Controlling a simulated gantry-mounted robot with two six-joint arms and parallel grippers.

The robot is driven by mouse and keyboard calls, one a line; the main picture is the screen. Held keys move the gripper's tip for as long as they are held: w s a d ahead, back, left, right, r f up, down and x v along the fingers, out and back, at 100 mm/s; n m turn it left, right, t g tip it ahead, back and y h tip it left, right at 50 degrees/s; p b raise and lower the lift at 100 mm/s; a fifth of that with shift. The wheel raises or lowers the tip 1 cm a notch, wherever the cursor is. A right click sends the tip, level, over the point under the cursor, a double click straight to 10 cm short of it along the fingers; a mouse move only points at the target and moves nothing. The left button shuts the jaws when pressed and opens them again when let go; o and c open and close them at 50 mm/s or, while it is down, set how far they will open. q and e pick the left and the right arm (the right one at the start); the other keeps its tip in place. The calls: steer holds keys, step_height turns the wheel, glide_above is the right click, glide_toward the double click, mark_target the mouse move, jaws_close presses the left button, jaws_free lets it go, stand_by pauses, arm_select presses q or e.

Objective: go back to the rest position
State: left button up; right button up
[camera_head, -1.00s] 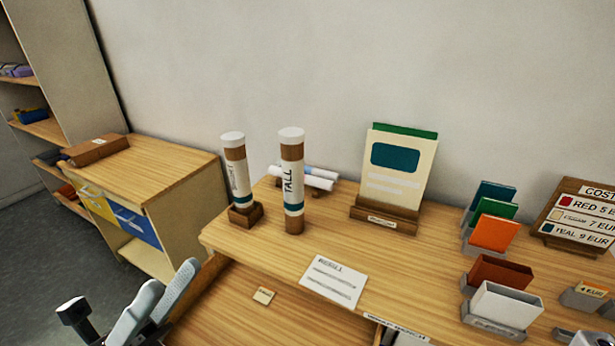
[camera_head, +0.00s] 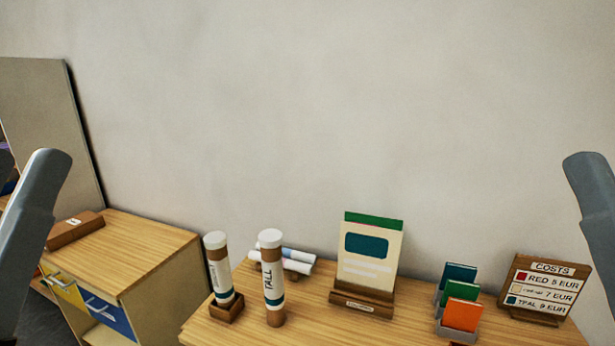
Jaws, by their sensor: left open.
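My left gripper (camera_head: 27,160) is raised at the left edge, pointing up. Its two grey fingers stand apart with nothing between them, and one is cut off by the frame edge. One grey part of my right gripper (camera_head: 590,195) shows at the right edge, also pointing up. Its other finger is out of frame, so its opening cannot be told. Both grippers appear clear of the table objects.
The wooden table (camera_head: 400,325) bears a tall tube (camera_head: 271,280), a shorter tube (camera_head: 218,270), white rolls (camera_head: 292,260), a framed card (camera_head: 370,255), coloured cards (camera_head: 461,290) and a costs sign (camera_head: 540,288). A side cabinet (camera_head: 130,250) stands left. The wall area is open.

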arm_select(q)
step_height(320, 180, up, 26)
steer(key=p, duration=2.2)
steer(key=shift+p, duration=0.4)
arm_select(e)
step_height(320, 180, up, 26)
arm_select(q)
steer(key=shift+r, duration=0.1)
arm_select(e)
steer(key=shift+r, duration=0.1)
